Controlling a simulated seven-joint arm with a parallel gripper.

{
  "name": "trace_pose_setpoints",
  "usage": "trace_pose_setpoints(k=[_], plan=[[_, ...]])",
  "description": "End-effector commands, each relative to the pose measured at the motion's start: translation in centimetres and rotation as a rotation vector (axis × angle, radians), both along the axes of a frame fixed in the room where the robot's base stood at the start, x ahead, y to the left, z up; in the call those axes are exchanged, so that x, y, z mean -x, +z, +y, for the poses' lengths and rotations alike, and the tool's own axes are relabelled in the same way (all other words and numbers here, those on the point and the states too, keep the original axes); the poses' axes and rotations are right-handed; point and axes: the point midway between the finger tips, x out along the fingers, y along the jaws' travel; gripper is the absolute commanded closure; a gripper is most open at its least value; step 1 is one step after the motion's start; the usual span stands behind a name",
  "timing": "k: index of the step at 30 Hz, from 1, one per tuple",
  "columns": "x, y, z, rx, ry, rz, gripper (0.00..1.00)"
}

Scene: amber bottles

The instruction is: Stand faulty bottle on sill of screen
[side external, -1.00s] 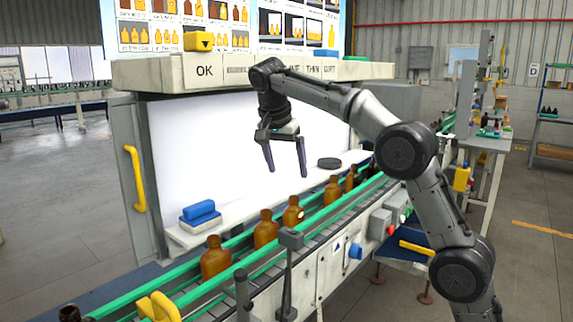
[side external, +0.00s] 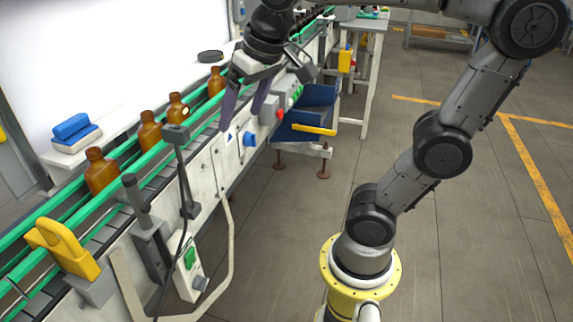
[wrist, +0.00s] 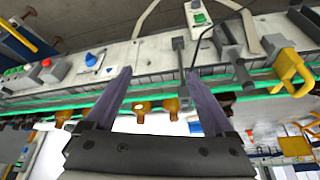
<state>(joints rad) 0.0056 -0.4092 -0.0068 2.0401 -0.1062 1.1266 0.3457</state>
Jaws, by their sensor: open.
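Several amber bottles stand in a row on the conveyor between green rails. One bottle (side external: 176,104) has a pale round spot on its side, facing the camera; the nearest bottle (side external: 101,174) and the one behind it (side external: 150,134) show no such spot. The screen (side external: 115,50) is a bright white panel behind the conveyor, with a pale sill (side external: 125,113) along its foot. My gripper (side external: 242,118) is open and empty, on the near side of the conveyor, right of the spotted bottle. In the wrist view, its fingers (wrist: 157,72) point toward the conveyor's side panel, with bottles below and between them.
A blue block on a pale base (side external: 74,130) sits on the sill's left end; a dark disc (side external: 210,56) lies toward its right. Green rails (side external: 60,200) flank the bottles. A yellow clamp (side external: 62,248), dark sensor posts (side external: 178,150) and a blue bin (side external: 308,115) stand along the conveyor.

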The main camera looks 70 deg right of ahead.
Motion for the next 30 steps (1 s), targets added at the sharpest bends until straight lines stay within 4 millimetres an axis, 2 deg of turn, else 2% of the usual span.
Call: trace_pose_setpoints(k=[1, 3, 6, 10, 13, 14, 26, 30], plan=[[2.1, -1.4, 0.4, 0.004, 0.057, -0.014, 0.12], [4.2, -3.4, 1.0, 0.012, 0.136, -0.034, 0.12], [6.6, -5.9, 1.6, 0.024, 0.224, -0.058, 0.12], [8.4, -8.1, 2.1, 0.037, 0.292, -0.078, 0.12], [8.9, -8.8, 2.2, 0.042, 0.315, -0.085, 0.30], [9.0, -8.9, 2.3, 0.043, 0.319, -0.085, 0.31], [8.9, -8.8, 2.3, 0.044, 0.320, -0.086, 0.31], [7.4, -8.0, 2.3, 0.057, 0.326, -0.163, 0.31]])
